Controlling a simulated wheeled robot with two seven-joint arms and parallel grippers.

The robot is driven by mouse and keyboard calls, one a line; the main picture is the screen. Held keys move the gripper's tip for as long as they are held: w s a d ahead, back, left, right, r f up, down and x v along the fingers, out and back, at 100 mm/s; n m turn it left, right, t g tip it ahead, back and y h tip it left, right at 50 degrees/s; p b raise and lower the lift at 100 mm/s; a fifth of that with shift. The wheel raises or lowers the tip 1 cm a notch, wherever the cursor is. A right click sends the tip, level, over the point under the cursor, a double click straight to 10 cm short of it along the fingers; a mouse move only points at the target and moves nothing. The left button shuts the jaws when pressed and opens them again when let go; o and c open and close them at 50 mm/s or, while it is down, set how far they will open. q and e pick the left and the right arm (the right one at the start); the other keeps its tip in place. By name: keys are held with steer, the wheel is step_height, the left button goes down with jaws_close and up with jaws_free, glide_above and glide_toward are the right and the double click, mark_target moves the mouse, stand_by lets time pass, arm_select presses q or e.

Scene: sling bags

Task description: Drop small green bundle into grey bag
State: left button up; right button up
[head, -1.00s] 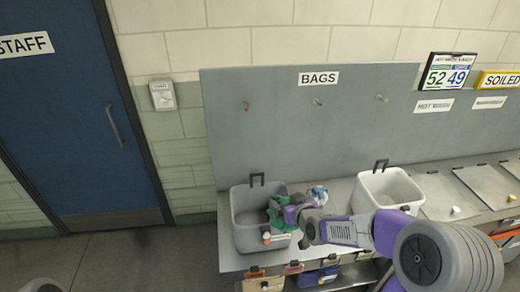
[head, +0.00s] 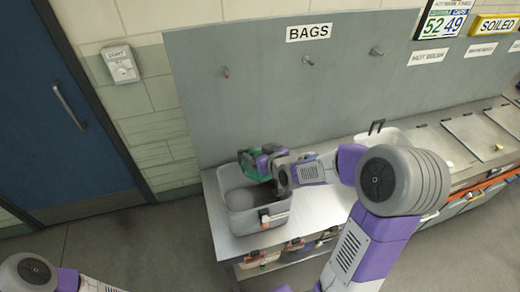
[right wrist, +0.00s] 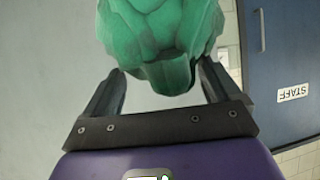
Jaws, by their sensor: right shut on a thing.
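The grey bag (head: 240,222) is an open-topped bin-like container on the metal counter, left of the middle in the head view. My right gripper (head: 262,166) is over its back part and shut on the green bundle (head: 247,172). In the right wrist view the lumpy green bundle (right wrist: 165,45) sits between the two fingers of my right gripper (right wrist: 160,85). The bundle appears at or above the bag's back rim; its exact height is hard to tell. The gripper and bundle hide part of the rim. Of my left arm only upper links show; its gripper is out of view.
A second pale container (head: 392,134) stands to the right, partly hidden by my right arm. A grey board with a BAGS sign (head: 310,32) and several hooks rises behind the counter (head: 222,240). Coloured items lie on a shelf below. A blue door (head: 50,130) is at left.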

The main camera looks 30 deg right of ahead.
steer(key=shift+f+b, duration=0.55)
steer(key=shift+f, duration=0.65)
steer(key=o, duration=0.9)
steer(key=shift+b+v, duration=0.3)
steer(key=shift+v, duration=3.5)
